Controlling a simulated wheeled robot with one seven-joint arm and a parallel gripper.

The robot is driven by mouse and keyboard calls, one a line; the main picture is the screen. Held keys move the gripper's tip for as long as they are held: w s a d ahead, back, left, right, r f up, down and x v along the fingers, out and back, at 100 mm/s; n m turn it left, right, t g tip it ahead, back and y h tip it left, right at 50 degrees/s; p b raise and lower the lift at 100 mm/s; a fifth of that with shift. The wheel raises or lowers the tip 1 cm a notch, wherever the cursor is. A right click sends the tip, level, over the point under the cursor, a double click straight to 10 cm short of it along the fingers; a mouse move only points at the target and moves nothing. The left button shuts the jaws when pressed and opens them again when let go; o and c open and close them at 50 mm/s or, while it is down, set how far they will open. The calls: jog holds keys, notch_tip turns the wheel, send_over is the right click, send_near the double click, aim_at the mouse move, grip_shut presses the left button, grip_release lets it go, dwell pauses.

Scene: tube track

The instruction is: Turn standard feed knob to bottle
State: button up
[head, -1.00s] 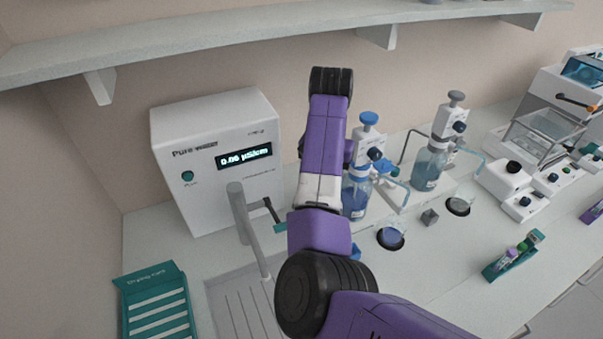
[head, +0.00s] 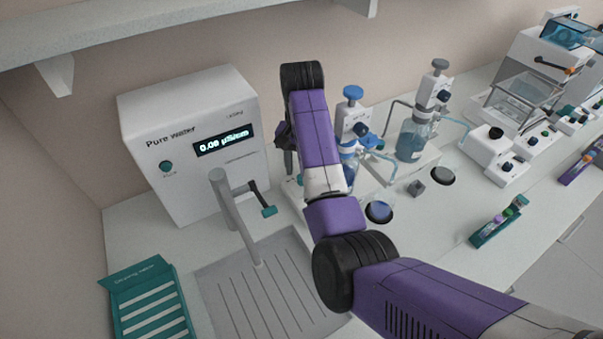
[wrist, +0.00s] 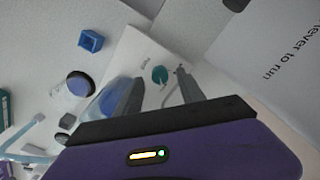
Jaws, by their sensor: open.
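A teal round knob (wrist: 159,74) sits on a white panel (wrist: 138,50) in the wrist view, with small labels around it that I cannot read. My gripper (wrist: 158,82) is open, its two grey fingers on either side of the knob in the picture. I cannot tell whether they touch it. A thin grey bent piece (wrist: 180,75) shows by the right finger. In the head view, my dark gripper (head: 287,160) is partly behind my purple arm, left of the blue-topped dispenser bottle (head: 352,122). The knob is mostly hidden there.
The pure water unit (head: 185,150), grey tap (head: 232,212) and sink (head: 265,285) are left of my gripper. A grey-topped bottle (head: 413,138) stands to the right. A shelf (head: 150,25) runs above.

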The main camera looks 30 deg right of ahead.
jog(key=shift+f, duration=1.15)
grip_shut()
